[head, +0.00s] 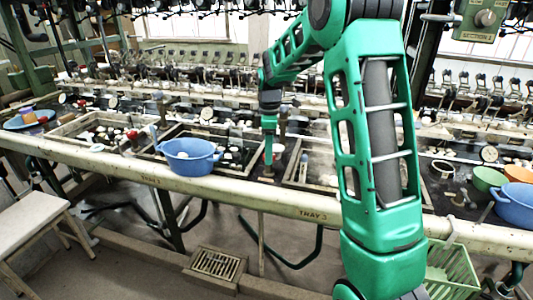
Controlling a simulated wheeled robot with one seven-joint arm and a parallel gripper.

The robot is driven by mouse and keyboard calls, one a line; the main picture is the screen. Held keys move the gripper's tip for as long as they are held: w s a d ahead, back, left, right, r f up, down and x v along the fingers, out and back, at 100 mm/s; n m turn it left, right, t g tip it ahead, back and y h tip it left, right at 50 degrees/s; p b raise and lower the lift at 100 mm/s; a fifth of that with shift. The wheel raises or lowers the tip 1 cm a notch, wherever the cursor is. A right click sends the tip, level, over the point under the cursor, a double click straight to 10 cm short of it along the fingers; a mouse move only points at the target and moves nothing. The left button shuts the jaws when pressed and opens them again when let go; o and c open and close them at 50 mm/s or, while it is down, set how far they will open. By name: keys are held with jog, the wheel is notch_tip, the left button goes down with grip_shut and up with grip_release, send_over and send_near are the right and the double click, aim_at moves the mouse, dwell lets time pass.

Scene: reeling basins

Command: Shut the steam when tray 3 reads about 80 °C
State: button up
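The label "TRAY 3" (313,213) is on the front rail, right of centre. The basin (312,167) behind it is partly hidden by my green arm. My gripper (268,172) points down at the left side of this basin, near its front edge. It is small and dark, so I cannot tell whether it is open or shut, or whether it touches anything. No temperature can be read. A round white dial (489,153) stands at the right, and another (206,113) stands behind the blue bowl, both too small to read. A red knob (132,133) sits at the left.
A blue bowl (190,167) with pale pieces stands on the bench left of my gripper. Green (487,179) and blue (514,212) bowls stand at the right. A stool (30,222) and floor grate (215,264) are in front.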

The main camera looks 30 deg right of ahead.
jog(key=shift+a, duration=0.1)
jog(key=c, duration=0.6)
jog(key=shift+m, duration=0.3)
jog(key=m, duration=0.4)
jog(key=shift+w+m, duration=0.1)
jog(key=shift+m, duration=2.3)
jog(key=shift+r, duration=0.1)
jog(key=o, duration=1.1)
